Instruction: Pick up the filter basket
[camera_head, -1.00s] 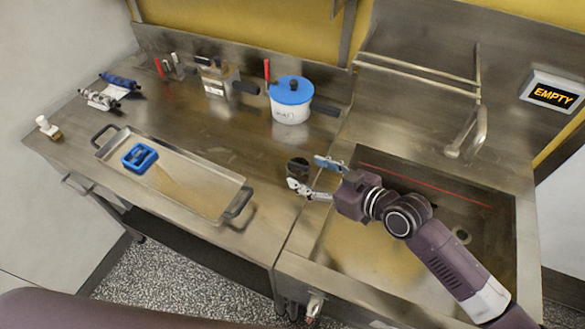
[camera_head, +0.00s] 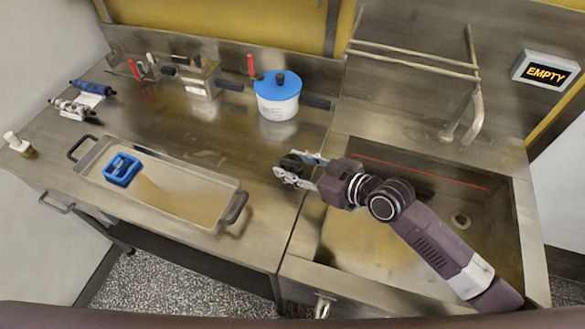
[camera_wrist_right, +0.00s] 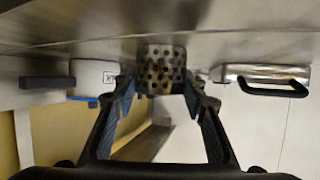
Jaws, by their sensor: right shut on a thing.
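The filter basket (camera_wrist_right: 162,66) is a small perforated metal cylinder, clear in the right wrist view between my two fingers. In the head view it is a small dark shape (camera_head: 291,161) at the counter's right part, just left of the sink, partly hidden by the fingers. My right gripper (camera_head: 300,169) reaches in from the right over the sink edge and is shut on the basket. It also shows in the wrist view (camera_wrist_right: 160,88), with one finger on each side. The basket looks to be at or close to the counter surface; I cannot tell if they touch. My left gripper is out of view.
A steel tray (camera_head: 205,184) with a blue frame-shaped piece (camera_head: 122,169) lies at left. A white pot with a blue lid (camera_head: 277,86) stands behind the gripper. A metal box (camera_head: 198,80) stands at the back. The sink (camera_head: 350,245) and faucet (camera_head: 477,115) are at right.

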